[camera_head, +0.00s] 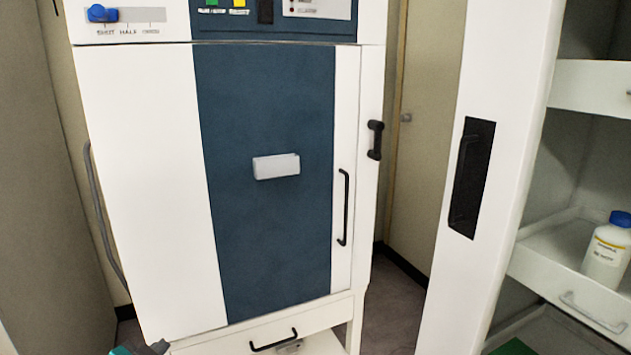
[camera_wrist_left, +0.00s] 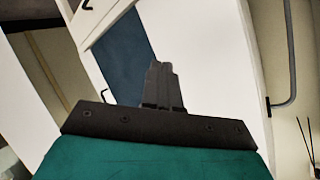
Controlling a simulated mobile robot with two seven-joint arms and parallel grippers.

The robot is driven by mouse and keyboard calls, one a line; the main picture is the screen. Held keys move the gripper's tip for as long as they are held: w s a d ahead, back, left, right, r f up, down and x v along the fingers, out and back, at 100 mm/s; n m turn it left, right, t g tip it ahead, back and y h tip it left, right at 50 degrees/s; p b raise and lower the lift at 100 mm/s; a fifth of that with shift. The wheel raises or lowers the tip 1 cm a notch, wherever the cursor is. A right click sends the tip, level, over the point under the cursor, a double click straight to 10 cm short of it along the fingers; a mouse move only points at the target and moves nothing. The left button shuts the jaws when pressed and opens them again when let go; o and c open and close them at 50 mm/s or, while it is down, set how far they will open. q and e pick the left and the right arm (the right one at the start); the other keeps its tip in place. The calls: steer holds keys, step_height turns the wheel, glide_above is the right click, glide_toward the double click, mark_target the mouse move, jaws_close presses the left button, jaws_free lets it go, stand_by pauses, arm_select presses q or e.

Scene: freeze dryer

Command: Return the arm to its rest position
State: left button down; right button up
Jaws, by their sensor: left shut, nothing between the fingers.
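My left gripper (camera_head: 155,347) shows only as a small teal and dark piece at the bottom left edge of the head view, low in front of the freeze dryer (camera_head: 140,190). In the left wrist view its two dark fingers (camera_wrist_left: 162,68) are together, with nothing between them. They point toward the white and blue front of the dryer (camera_wrist_left: 200,45), and I see no contact with it. The dryer's front door is closed. My right gripper is in neither view.
A blue knob (camera_head: 102,14) sits on the dryer's top left panel. A black handle (camera_head: 344,207) and a side latch (camera_head: 375,140) stick out at its right. A drawer (camera_head: 225,343) is below. At right, an open white cabinet (camera_head: 585,88) holds a blue-capped bottle (camera_head: 607,250).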

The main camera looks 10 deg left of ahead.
arm_select(q)
steer(key=s+d+f+g+h, duration=0.1)
steer(key=s+d+f, duration=0.2)
steer(key=s+d, duration=0.15)
steer(key=s+d+f+h, duration=0.1)
steer(key=s+d+f, duration=0.2)
steer(key=d, duration=0.3)
steer(key=s+d+r+n+g+h+p, duration=0.1)
steer(key=s+d+r+n+p, duration=0.1)
steer(key=s+d+p, duration=0.3)
steer(key=shift+s+d+n+p, duration=0.3)
steer(key=shift+s+d+n, duration=0.3)
steer(key=shift+s+d, duration=2)
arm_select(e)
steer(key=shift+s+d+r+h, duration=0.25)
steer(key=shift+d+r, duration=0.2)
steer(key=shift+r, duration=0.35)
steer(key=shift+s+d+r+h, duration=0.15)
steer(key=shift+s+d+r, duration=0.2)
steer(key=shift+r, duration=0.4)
arm_select(q)
steer(key=shift+s+a, duration=0.4)
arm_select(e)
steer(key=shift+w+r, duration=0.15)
